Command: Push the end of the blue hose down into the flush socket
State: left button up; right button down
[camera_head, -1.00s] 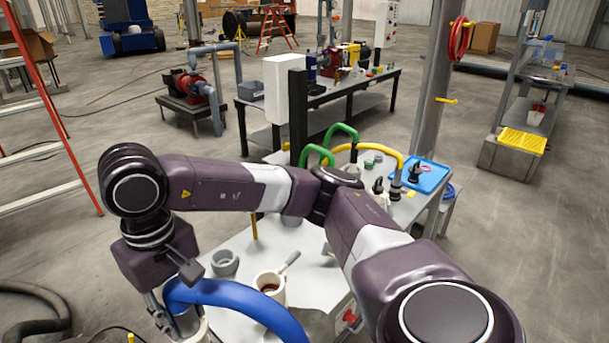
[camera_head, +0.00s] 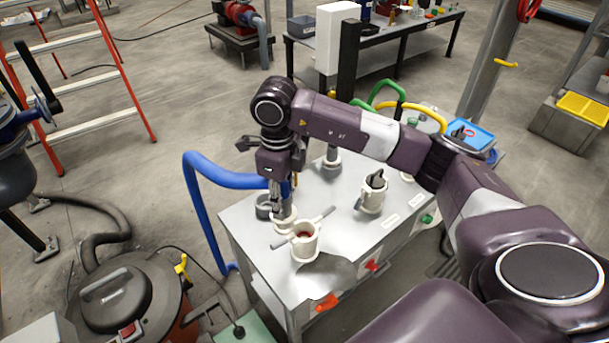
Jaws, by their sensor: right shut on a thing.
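The blue hose (camera_head: 198,182) rises from the floor left of the steel table, bends over and runs right to my right gripper (camera_head: 279,190). My right gripper is shut on the hose near its end and points down over the table's left part. A pale ring-shaped fitting (camera_head: 284,219) sits directly below the fingers; I take it to be the flush socket. The fingers hide the hose end, so I cannot tell whether it is above the fitting or inside it. My left gripper is not in view.
Another white socket with a dark plug (camera_head: 375,192) stands to the right. A drum-shaped machine (camera_head: 118,300) is on the floor at left.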

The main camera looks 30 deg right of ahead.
pick_arm(q)
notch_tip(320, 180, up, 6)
jog(key=p, duration=0.5)
pick_arm(e)
jog(key=w+d+f+m, duration=0.15)
jog(key=d+m, duration=0.55)
jog(key=m, duration=0.8)
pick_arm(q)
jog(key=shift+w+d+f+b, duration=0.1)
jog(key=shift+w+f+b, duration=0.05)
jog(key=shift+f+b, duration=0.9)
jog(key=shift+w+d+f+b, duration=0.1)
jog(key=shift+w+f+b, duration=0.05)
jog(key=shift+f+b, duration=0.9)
pick_arm(e)
notch_tip(320, 180, down, 6)
jog(key=shift+w+f, duration=0.2)
jog(key=shift+f, duration=0.05)
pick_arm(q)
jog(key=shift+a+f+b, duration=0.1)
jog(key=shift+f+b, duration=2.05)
pick_arm(e)
jog(key=shift+f, duration=2.85)
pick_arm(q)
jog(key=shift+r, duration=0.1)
pick_arm(e)
jog(key=shift+r, duration=0.1)
jog(key=shift+s, duration=0.1)
